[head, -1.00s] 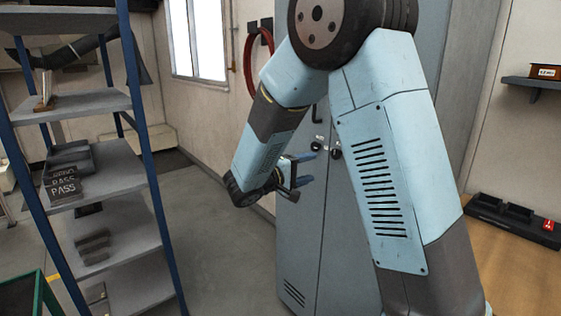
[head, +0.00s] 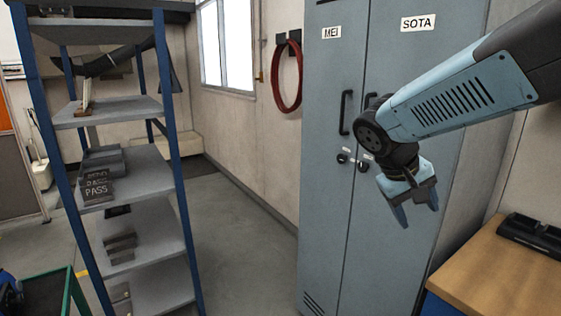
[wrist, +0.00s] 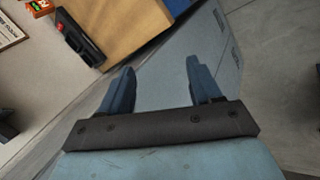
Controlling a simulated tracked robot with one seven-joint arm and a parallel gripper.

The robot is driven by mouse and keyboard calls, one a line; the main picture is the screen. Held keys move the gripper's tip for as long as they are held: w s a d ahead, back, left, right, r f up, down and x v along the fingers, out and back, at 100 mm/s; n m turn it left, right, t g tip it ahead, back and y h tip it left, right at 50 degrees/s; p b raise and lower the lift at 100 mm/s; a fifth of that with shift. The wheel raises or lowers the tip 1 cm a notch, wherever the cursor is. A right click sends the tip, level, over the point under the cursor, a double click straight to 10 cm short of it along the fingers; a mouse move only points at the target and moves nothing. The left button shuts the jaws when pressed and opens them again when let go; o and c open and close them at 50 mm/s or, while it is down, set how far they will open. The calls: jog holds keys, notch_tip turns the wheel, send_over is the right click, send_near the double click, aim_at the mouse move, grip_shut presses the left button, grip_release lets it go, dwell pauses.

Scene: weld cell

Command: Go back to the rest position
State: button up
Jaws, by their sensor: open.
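My gripper (head: 418,207) hangs at the end of my light blue arm, in front of the grey locker on the right of the head view. Its two blue fingers point down and are apart, with nothing between them. In the wrist view my gripper (wrist: 158,88) also shows open and empty, with the grey locker surface and floor beyond the fingers. My arm comes in from the right edge of the head view.
The grey locker (head: 330,190) has labels MEI and SOTA. A blue-framed shelf rack (head: 183,215) stands left. A wooden bench (head: 500,280) with a black tray (head: 535,232) is at lower right. A red hose (head: 288,75) hangs on the wall. Floor between rack and locker is clear.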

jog(key=s+a+r+m+t+y, duration=0.1)
jog(key=s+a+r+t+y, duration=0.2)
jog(key=s+y, duration=0.3)
jog(key=shift+s+a+r+t, duration=0.15)
jog(key=shift+s+a+t, duration=0.4)
jog(key=shift+s, duration=0.6)
